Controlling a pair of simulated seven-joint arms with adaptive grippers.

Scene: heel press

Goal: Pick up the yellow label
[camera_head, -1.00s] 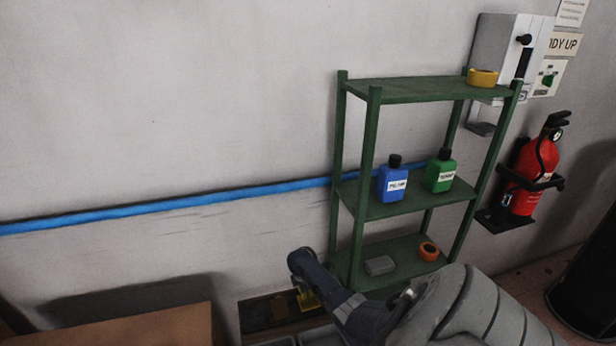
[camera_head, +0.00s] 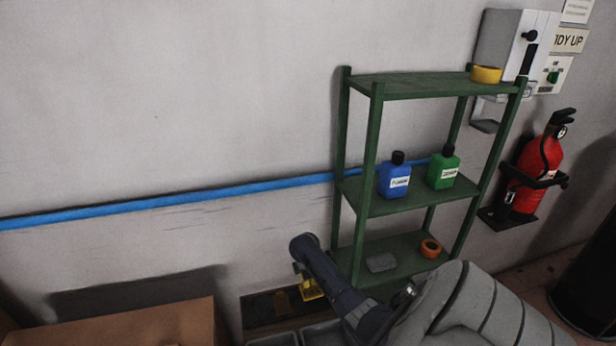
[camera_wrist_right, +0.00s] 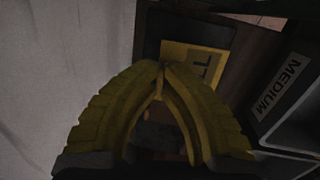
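The yellow label (camera_wrist_right: 205,66) with dark lettering shows in the right wrist view, just beyond the fingertips and overlapping a dark panel. My right gripper (camera_wrist_right: 161,66) has yellow ribbed fingers whose tips meet at the label's left edge; it looks shut on that edge. The fingertips hide part of the label. In the head view a small yellow patch (camera_head: 311,288) shows below the end of my right arm; label and fingers are hard to tell apart there. My left gripper is not in view.
A green shelf (camera_head: 408,200) stands close behind my right arm, with blue and green bottles on it. A cardboard box (camera_head: 130,325) is at lower left. Grey bins (camera_head: 275,339) sit below the gripper; a "MEDIUM" sign (camera_wrist_right: 279,84) is at the right in the wrist view.

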